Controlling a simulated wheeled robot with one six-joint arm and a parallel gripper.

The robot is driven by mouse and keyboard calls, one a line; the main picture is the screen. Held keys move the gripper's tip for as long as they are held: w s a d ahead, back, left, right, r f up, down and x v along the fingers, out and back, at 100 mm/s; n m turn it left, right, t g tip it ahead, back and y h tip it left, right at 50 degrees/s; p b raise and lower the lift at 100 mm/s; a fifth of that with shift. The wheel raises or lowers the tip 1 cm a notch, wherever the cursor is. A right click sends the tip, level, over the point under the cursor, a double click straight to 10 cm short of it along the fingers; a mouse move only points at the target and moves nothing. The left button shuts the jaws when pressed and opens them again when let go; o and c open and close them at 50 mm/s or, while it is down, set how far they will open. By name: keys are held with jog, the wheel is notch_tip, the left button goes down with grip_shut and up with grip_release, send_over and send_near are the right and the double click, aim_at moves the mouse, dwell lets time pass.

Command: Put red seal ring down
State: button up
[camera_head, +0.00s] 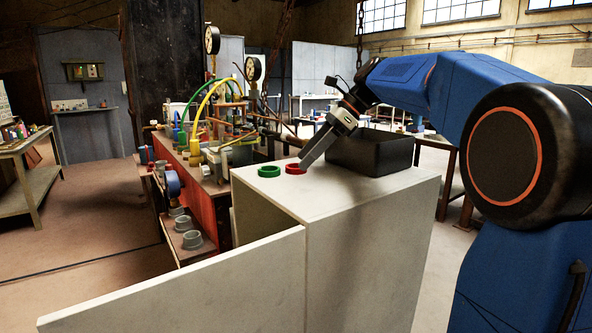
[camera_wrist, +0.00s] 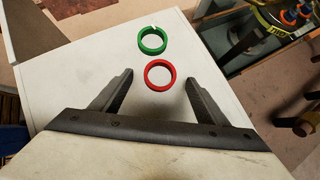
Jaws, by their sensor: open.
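The red seal ring (camera_head: 294,168) lies flat on the white cabinet top (camera_head: 330,192), just right of the green seal ring (camera_head: 269,171). In the wrist view the red ring (camera_wrist: 160,87) sits close to the green ring (camera_wrist: 152,51), with a narrow gap between them. My gripper (camera_head: 303,165) comes down over the cabinet top at the red ring. In the wrist view my gripper (camera_wrist: 158,76) is open, with one finger on each side of the red ring. Both fingers look apart from it, and nothing is held.
A black box (camera_head: 370,151) stands on the cabinet top just right of my gripper. A red bench (camera_head: 208,184) with pipes, gauges and hoses stands to the left. The cabinet top in front of the rings is clear. A low white panel (camera_head: 180,290) juts out at the front.

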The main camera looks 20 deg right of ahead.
jog(key=shift+x, duration=0.95)
jog(key=c, duration=1.2)
jog(key=shift+r, duration=0.1)
